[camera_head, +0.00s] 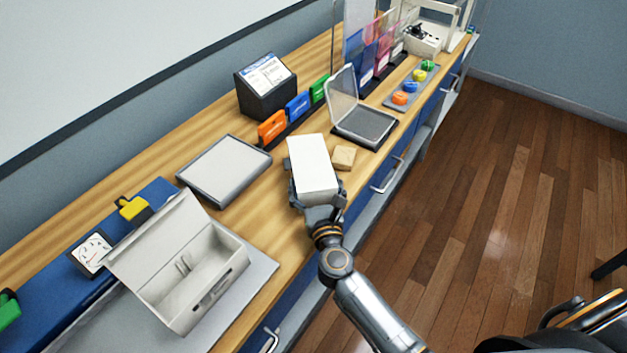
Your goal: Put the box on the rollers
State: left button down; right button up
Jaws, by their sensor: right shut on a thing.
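A white box (315,168) is over the wooden bench, near its front edge. My right gripper (318,195) is shut on the box from its near side, with dark fingers showing along both sides. I cannot tell whether the box touches the bench top. A small wooden block (344,157) lies just right of the box. I cannot make out any rollers in this view. My left gripper is not in view.
A grey flat tray (224,170) lies left of the box. An open white case (195,275) stands nearer. A clear-lidded pad (364,125), coloured cards (298,105), a black display stand (266,88) and coloured buttons (411,86) are farther along the bench.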

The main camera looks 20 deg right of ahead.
aim_at(315, 177)
jog(key=shift+r, duration=0.45)
jog(key=r, duration=0.1)
jog(key=r+p, duration=0.1)
jog(key=r, duration=0.1)
jog(key=shift+s, duration=0.2)
jog(key=s+r+p, duration=0.1)
jog(key=s+r, duration=0.8)
jog(key=s, duration=0.5)
jog(key=s+d+f+n+y+b, duration=0.1)
jog(key=s+d+f+y+b, duration=0.1)
jog(key=s, duration=0.3)
jog(key=shift+s+f+b, duration=0.15)
jog(key=shift+f+b, duration=0.2)
jog(key=shift+f, duration=0.4)
